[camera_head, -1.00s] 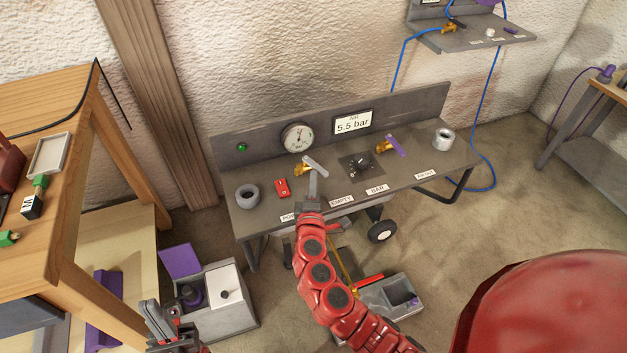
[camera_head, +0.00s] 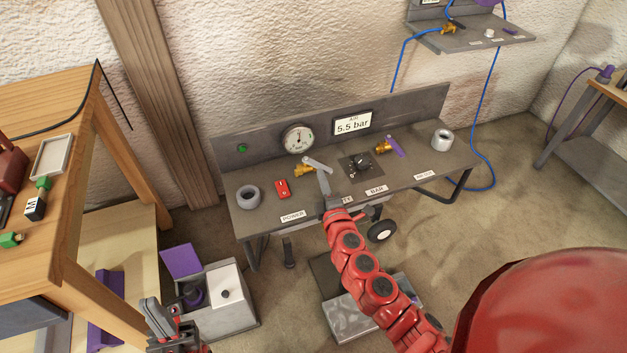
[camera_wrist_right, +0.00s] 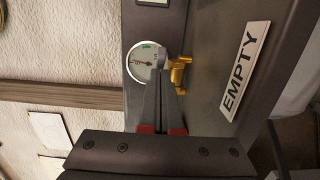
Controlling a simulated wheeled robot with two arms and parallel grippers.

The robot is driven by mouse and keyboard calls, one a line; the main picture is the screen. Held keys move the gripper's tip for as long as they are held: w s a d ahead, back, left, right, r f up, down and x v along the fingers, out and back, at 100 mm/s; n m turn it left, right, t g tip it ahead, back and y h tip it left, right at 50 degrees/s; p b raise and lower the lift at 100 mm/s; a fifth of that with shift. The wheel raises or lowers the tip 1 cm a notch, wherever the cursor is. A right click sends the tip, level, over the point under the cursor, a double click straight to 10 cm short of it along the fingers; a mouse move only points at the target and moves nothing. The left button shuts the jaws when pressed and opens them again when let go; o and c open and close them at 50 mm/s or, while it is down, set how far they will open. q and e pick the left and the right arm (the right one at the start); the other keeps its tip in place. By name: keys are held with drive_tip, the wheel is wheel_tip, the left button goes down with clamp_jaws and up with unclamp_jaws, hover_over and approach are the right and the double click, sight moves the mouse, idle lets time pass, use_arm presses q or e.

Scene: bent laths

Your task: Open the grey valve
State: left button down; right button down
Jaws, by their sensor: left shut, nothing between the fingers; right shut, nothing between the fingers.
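The grey valve has a brass body (camera_head: 302,171) and a flat grey lever (camera_head: 317,164) that points right and slightly toward the front. It sits on the dark bench below the round gauge. My right gripper (camera_head: 322,176) is shut and empty, its tips at the front side of the lever near its free end; I cannot tell whether they touch. In the right wrist view the shut fingers (camera_wrist_right: 166,100) reach up to the brass body (camera_wrist_right: 179,72) and partly hide the lever. My left gripper (camera_head: 160,318) is shut and empty at the lower left, far from the valve.
On the bench (camera_head: 262,221) are a round gauge (camera_head: 298,138), a red switch (camera_head: 283,188), a grey ring (camera_head: 248,196), a black knob (camera_head: 362,163) and a purple-levered valve (camera_head: 394,146). A display (camera_head: 352,123) reads 5.5 bar. A wooden table stands left.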

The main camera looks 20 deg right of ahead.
sight(332, 170)
drive_tip(key=n+y, duration=0.1)
drive_tip(key=d+n+y, duration=0.1)
drive_tip(key=y, duration=0.1)
drive_tip(key=d+y, duration=0.1)
drive_tip(key=shift+w+n, duration=0.25)
drive_tip(key=shift+n, duration=0.15)
drive_tip(key=n+y, duration=0.1)
drive_tip(key=y, duration=0.2)
drive_tip(key=shift+w+d+n+g, duration=0.15)
drive_tip(key=shift+n+g, duration=0.25)
drive_tip(key=shift+b, duration=0.3)
drive_tip(key=shift+w+d, duration=0.4)
drive_tip(key=shift+d, duration=0.15)
drive_tip(key=shift+w+d+n+g+y+b, duration=0.25)
drive_tip(key=shift+n+y, duration=0.1)
drive_tip(key=shift+y, duration=0.2)
drive_tip(key=shift+w+d+n+g+y+b, duration=0.15)
drive_tip(key=shift+n+y+b, duration=0.15)
drive_tip(key=shift+y, duration=0.25)
drive_tip(key=shift+w+d+b, duration=0.35)
drive_tip(key=shift+w+d, duration=0.3)
drive_tip(key=shift+w, duration=0.4)
drive_tip(key=shift+w+d+r, duration=0.1)
drive_tip(key=shift+d+r, duration=0.05)
drive_tip(key=shift+d, duration=0.05)
